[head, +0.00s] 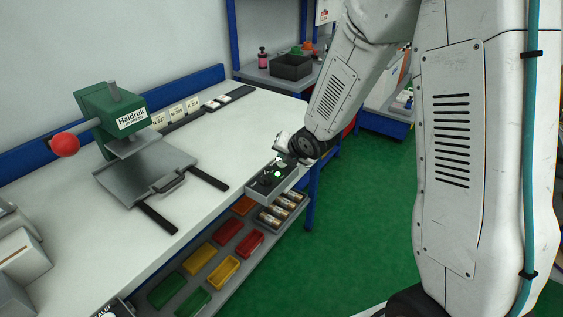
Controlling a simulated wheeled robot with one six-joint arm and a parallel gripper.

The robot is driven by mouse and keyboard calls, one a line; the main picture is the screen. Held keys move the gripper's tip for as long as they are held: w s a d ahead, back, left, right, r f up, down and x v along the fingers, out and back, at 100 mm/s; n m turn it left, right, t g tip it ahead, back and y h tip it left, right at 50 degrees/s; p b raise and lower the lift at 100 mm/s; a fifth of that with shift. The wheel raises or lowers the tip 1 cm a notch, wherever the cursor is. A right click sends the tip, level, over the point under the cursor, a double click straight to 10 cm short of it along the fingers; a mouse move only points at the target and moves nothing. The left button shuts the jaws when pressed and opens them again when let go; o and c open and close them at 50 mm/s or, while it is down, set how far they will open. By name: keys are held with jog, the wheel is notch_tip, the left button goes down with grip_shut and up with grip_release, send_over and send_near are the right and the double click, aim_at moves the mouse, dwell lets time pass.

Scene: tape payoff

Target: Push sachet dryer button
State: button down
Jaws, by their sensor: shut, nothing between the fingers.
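A small grey box (258,191) sits at the right front edge of the white workbench. Its dark top carries a glowing green button or light (277,174) and other dark parts too small to make out. I cannot read any label that marks it as the sachet dryer. My arm reaches down from the upper right to the box. My gripper (284,161) is shut and empty, just above the back of the box, close to the green light. I cannot tell whether its tips touch the button, as the view is small and partly blocked by my wrist.
A green press (104,112) with a red ball handle and a grey plate stands on the white bench (215,135). Coloured bins (199,259) and a tray of cylinders fill the shelf below. A black bin (290,67) stands on the rear shelf. Green floor lies open to the right.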

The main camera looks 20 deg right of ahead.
jog(key=shift+f, duration=0.15)
jog(key=shift+f, duration=0.3)
jog(key=shift+f, duration=0.25)
dwell(0.7)
jog(key=shift+r, duration=0.7)
notch_tip(320, 180, up, 6)
dwell(0.6)
dwell(1.7)
